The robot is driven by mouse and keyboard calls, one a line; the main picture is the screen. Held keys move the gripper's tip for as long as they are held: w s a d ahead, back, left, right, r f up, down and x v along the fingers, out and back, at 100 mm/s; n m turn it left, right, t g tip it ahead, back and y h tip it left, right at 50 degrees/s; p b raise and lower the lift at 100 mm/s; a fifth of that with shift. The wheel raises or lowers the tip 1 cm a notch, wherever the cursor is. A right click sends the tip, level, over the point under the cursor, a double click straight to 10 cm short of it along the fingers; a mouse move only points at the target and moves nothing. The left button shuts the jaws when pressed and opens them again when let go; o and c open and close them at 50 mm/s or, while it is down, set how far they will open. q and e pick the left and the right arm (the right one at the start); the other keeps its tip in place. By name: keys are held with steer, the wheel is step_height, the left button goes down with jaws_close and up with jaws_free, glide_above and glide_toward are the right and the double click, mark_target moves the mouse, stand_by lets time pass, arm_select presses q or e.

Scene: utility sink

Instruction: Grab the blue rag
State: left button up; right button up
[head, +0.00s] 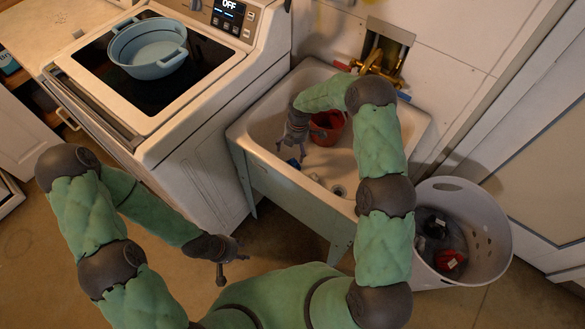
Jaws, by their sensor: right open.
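A small blue rag (293,163) lies in the left part of the utility sink (262,168). My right gripper (291,150) reaches down into the sink just above the rag, its fingers apart. I cannot tell whether the fingers touch the rag, and part of it may be hidden beneath them. My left gripper (232,274) hangs over the floor in front of the stove, away from the rag, with its fingers spread and nothing between them.
A red bucket (327,126) stands in the sink behind my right gripper. Brass taps (382,62) are on the wall behind. A stove (190,110) with a blue pot (148,50) is left. A white basket (485,228) holding dark and red items stands right.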

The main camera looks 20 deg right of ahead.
mark_target(292, 162)
steer(key=f, duration=0.1)
steer(key=f+b, duration=0.1)
steer(key=f, duration=0.3)
steer(key=shift+a+f, duration=0.15)
steer(key=shift+a, duration=0.1)
steer(key=shift+w+f+b, duration=0.1)
steer(key=shift+f+b, duration=1.25)
steer(key=shift+f, duration=1.3)
steer(key=c, duration=1.4)
